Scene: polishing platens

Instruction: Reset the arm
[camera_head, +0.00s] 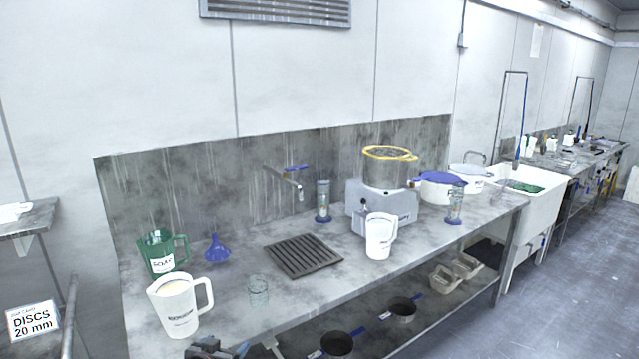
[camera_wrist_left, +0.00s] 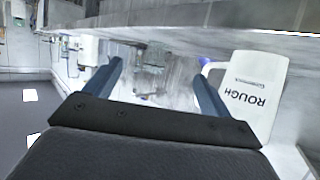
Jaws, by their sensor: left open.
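My left gripper (camera_head: 216,349) shows at the bottom edge of the head view, in front of the bench. It is open, and its two fingers stand apart in the left wrist view (camera_wrist_left: 157,78), with nothing between them. A white jug (camera_head: 176,306) with dark lettering stands on the bench just behind and left of the gripper. In the left wrist view a white jug (camera_wrist_left: 257,90) labelled ROUGH is to the right of the fingers, apart from them. My right gripper is in neither view.
The metal bench (camera_head: 230,310) also holds a green jug (camera_head: 160,256), a blue funnel (camera_head: 216,249), a clear beaker (camera_head: 258,290), a drain grate (camera_head: 301,256), a second white jug (camera_head: 379,238) and a polishing machine (camera_head: 386,180). Dark pots (camera_head: 336,345) are on the shelf below. Floor at right is clear.

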